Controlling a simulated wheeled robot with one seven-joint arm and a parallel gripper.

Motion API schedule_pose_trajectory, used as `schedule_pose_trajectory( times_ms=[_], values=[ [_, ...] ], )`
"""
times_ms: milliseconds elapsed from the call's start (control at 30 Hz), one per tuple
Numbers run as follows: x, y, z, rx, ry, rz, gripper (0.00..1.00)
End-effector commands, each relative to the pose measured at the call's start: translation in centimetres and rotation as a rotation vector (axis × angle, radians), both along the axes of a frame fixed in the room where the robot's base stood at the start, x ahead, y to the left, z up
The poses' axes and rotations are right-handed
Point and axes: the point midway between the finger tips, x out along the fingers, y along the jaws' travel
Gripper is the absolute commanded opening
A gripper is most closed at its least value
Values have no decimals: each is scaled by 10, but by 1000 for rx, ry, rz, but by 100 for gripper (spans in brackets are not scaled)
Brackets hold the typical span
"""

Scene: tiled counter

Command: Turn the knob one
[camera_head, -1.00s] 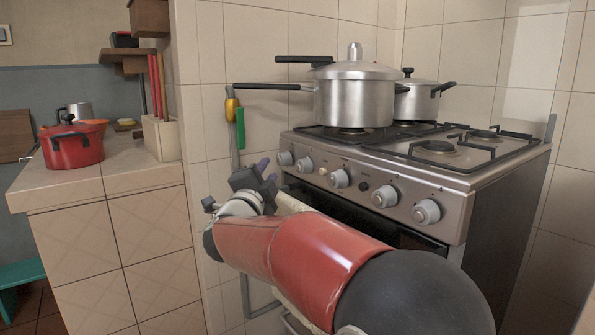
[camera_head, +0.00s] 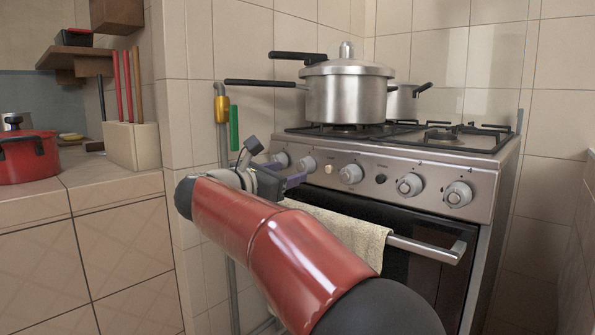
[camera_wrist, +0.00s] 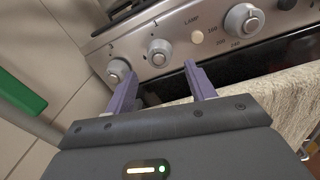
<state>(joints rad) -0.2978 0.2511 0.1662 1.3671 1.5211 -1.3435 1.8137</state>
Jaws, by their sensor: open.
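Several round grey knobs line the stove's front panel. In the wrist view the leftmost knob (camera_wrist: 117,70) is beyond and left of my left finger. The second knob (camera_wrist: 159,52) lies ahead, roughly between the two purple fingertips. A third knob (camera_wrist: 243,20) is to the upper right. In the head view the two left knobs (camera_head: 281,160) (camera_head: 306,164) are near my gripper (camera_head: 277,168). My gripper (camera_wrist: 161,72) is open and empty, apart from the knobs.
A towel (camera_head: 345,232) hangs over the oven handle (camera_head: 425,247), close below my gripper. A pressure cooker (camera_head: 348,95) stands on the stove top, its handles reaching left. The tiled wall and a green-handled thing (camera_head: 234,128) are to the left.

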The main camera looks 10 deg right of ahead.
Motion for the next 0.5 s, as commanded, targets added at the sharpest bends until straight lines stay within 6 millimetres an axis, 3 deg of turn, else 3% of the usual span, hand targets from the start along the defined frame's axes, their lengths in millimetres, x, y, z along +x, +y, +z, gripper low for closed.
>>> schedule_pose_trajectory(
  times_ms=[233,500],
  values=[
    [23,-27,0,-2,1,0,55],
    [28,-34,0,-2,1,2,55]
  ],
)
